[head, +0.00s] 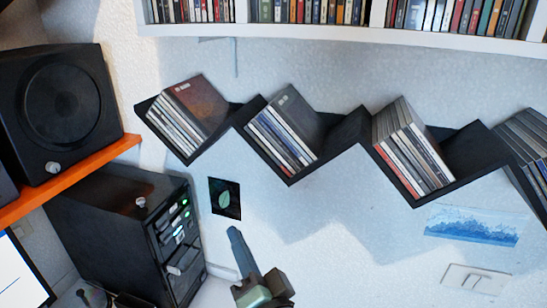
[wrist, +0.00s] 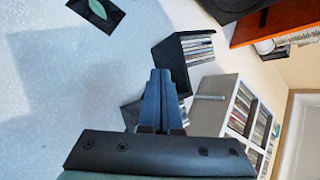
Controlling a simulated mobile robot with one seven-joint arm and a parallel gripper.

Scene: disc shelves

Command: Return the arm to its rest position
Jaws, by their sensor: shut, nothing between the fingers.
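My gripper (head: 238,247) shows at the bottom of the head view, in front of the white wall below the zigzag shelf. Its blue fingers are together and hold nothing. In the wrist view my gripper (wrist: 159,75) points away from the camera, its fingers closed against each other. The wrist view is turned relative to the head view. Most of my arm is out of the head view.
A black zigzag shelf (head: 352,128) holds several groups of discs. A white shelf (head: 350,33) of discs runs above it. A black speaker (head: 65,110) stands on an orange board (head: 75,175). A black computer tower (head: 115,235) stands left of my gripper. A leaf picture (head: 225,198) hangs close by.

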